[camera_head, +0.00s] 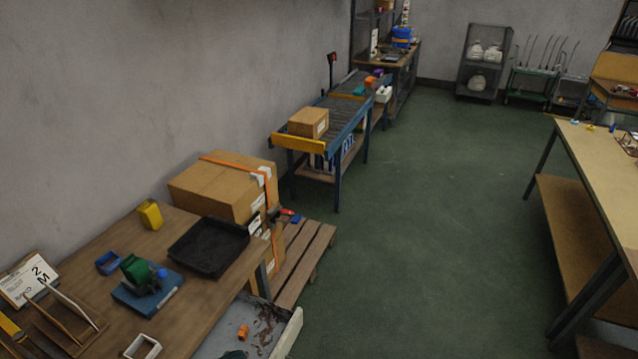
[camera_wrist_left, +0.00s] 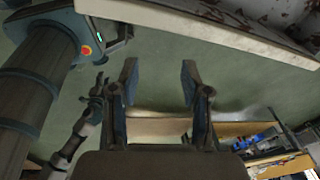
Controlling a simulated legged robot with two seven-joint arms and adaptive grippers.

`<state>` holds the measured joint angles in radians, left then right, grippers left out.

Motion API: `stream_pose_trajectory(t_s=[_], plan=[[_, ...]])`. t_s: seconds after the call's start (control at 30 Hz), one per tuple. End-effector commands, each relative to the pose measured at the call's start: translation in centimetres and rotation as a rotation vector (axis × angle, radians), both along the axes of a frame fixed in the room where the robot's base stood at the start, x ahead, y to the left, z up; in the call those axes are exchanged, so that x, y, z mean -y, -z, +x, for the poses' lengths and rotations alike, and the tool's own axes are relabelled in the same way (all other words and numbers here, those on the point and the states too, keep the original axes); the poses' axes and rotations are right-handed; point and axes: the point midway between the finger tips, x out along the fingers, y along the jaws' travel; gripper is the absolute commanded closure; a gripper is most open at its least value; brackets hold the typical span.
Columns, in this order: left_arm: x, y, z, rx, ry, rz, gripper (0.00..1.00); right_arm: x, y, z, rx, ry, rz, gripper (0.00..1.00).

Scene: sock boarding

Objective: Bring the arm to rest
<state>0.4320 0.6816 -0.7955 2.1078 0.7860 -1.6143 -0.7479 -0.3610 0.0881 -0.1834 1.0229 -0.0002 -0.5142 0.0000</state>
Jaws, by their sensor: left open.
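My left gripper (camera_wrist_left: 160,85) shows in the left wrist view, with its two dark fingers apart and nothing between them. Green floor and the edge of a bench lie behind the gap. Neither arm shows in the head view. At the left of the left wrist view are thick grey parts of my own body. A thinner jointed arm part of mine, probably the right arm, stands beside the left finger. Its end is too small and dark to tell whether it grips anything.
A wooden bench (camera_head: 205,304) at lower left bears a black tray (camera_head: 208,246), a yellow container (camera_head: 150,214) and a white card (camera_head: 28,280). A grey bin (camera_head: 286,333) adjoins it. Cartons (camera_head: 222,184) stand behind. Another table (camera_head: 600,165) is at right, with clear green floor (camera_head: 430,220) between.

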Motion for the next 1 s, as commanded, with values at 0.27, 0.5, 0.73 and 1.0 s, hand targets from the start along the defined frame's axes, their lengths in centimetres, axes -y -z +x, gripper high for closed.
stream_pose_trajectory(t_s=[0.27, 0.5, 0.73, 1.0], plan=[[3.3, 1.7, -6.2, -0.004, -0.667, -0.255, 0.53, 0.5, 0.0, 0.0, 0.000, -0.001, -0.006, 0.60], [-0.6, 2.9, -10.1, -0.022, -1.129, -0.267, 0.53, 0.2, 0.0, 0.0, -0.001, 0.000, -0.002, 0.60], [-5.3, 3.9, -14.9, -0.015, -1.488, -0.200, 0.53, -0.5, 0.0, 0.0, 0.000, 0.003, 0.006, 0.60], [-5.9, 11.5, -14.3, -0.033, -1.528, -0.159, 0.53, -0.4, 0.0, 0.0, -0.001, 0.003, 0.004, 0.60]])
